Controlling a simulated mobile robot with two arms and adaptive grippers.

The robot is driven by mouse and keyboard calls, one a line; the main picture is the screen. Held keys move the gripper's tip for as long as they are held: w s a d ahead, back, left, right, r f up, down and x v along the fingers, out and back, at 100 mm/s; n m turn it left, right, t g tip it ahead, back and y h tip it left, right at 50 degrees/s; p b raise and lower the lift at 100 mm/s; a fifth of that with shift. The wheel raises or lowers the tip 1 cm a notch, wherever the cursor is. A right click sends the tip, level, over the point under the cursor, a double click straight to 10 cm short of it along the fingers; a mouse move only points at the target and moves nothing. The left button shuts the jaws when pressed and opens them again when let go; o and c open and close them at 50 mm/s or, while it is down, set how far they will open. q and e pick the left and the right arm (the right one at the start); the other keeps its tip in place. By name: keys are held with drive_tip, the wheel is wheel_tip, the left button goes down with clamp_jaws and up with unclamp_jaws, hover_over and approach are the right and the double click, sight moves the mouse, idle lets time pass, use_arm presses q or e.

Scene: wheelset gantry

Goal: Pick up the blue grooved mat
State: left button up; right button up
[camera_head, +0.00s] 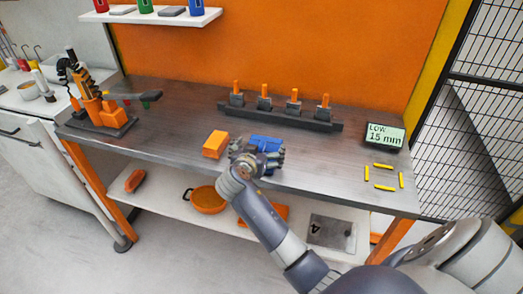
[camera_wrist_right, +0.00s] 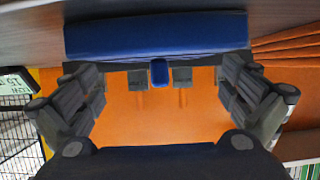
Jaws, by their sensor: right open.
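The blue grooved mat (camera_head: 266,143) lies on the grey workbench (camera_head: 190,118), near its front middle, partly hidden behind my right gripper in the head view. My right gripper (camera_head: 258,160) is at the mat's near side. In the right wrist view, which is upside down, the mat (camera_wrist_right: 157,34) is a wide blue bar with a small blue tab (camera_wrist_right: 159,73). The open fingers of my right gripper (camera_wrist_right: 152,75) stand apart near its two ends, with nothing gripped. Whether they touch the mat cannot be told. My left gripper is out of view.
An orange block (camera_head: 215,144) lies just left of the mat. A dark rack with orange-topped pegs (camera_head: 280,118) stands behind it. A display (camera_head: 385,135) reading "LOW 15 mm" and yellow strips (camera_head: 384,187) are at right. An orange tool stand (camera_head: 103,110) is at left.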

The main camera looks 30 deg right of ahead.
drive_tip(key=shift+x, duration=1.1)
drive_tip(key=shift+a, duration=0.1)
drive_tip(key=shift+s, duration=0.1)
drive_tip(key=c, duration=0.8)
drive_tip(key=shift+r, duration=0.1)
